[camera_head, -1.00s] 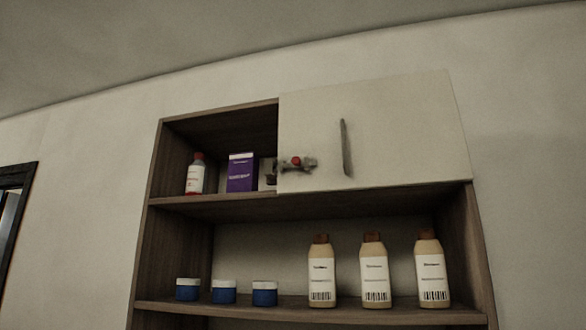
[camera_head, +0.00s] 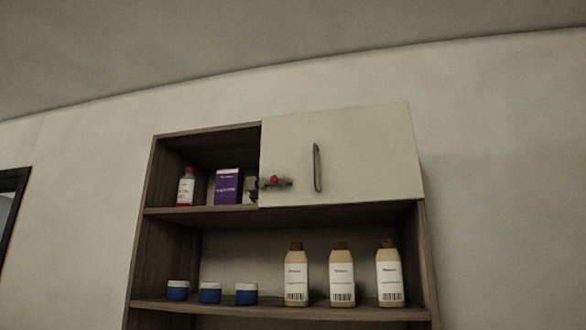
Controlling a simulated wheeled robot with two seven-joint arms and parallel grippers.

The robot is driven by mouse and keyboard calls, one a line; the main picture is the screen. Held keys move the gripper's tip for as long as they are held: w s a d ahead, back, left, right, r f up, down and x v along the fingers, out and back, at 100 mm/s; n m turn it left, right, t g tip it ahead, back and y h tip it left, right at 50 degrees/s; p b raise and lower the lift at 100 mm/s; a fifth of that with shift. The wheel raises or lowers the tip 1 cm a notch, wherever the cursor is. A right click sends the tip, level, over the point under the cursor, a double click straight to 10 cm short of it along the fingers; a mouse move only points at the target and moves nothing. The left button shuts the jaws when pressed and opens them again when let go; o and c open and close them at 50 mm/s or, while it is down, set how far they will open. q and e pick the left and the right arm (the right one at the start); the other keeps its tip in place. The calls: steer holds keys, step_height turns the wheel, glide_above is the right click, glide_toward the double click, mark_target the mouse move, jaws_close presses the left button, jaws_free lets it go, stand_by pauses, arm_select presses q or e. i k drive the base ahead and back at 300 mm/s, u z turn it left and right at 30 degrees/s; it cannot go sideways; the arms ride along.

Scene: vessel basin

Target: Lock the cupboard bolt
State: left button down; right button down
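The cupboard door (camera_head: 365,160) is a pale panel with a vertical bar handle (camera_head: 317,167). It covers the right part of the cupboard's top row. The bolt (camera_head: 274,182) is a small dark metal piece with a red knob, at the lower left of the door. A small metal bracket (camera_head: 252,188) sits just left of the door's edge, beside the bolt. Whether the bolt reaches into the bracket is too small to tell. Neither of my grippers is in view.
The open top left bay holds a red-capped bottle (camera_head: 186,187) and a purple box (camera_head: 228,186). The shelf (camera_head: 270,310) below holds several blue jars and tan bottles. A dark frame (camera_head: 14,200) stands at the far left. Bare wall surrounds the cupboard.

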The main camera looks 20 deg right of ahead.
mark_target(273, 181)
steer(key=k, duration=0.25)
steer(key=u, duration=0.4)
steer(key=i, duration=1.25)
steer(key=z, duration=0.8)
